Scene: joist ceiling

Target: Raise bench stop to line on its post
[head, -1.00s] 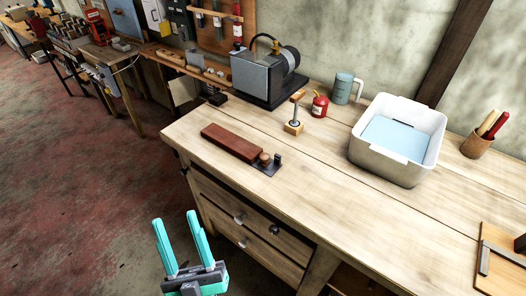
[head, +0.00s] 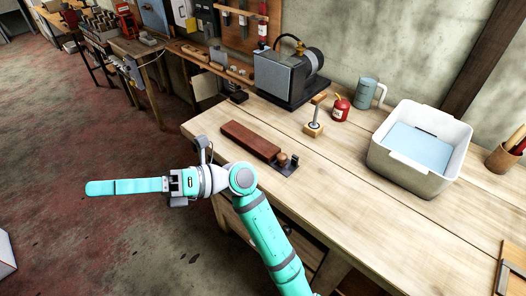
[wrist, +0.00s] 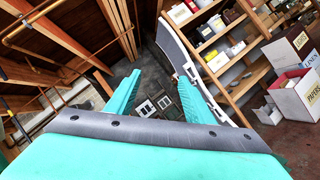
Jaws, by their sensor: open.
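A wooden block (head: 313,130) with an upright metal post (head: 315,115) and a wooden piece on top stands on the workbench (head: 400,225) in the head view. This looks like the bench stop; any line on the post is too small to make out. My gripper (head: 90,188) is out over the floor, left of the bench and well away from the post, with its fingers pointing left. In the wrist view my gripper (wrist: 159,78) shows its fingers apart with nothing between them.
A reddish-brown slab (head: 250,141) lies near the bench's left end, beside a dark plate with a wooden knob (head: 282,159). Behind the post are a grinder-like machine (head: 288,75), a red can (head: 340,107) and a blue-grey mug (head: 367,92). A white basin (head: 420,172) stands right.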

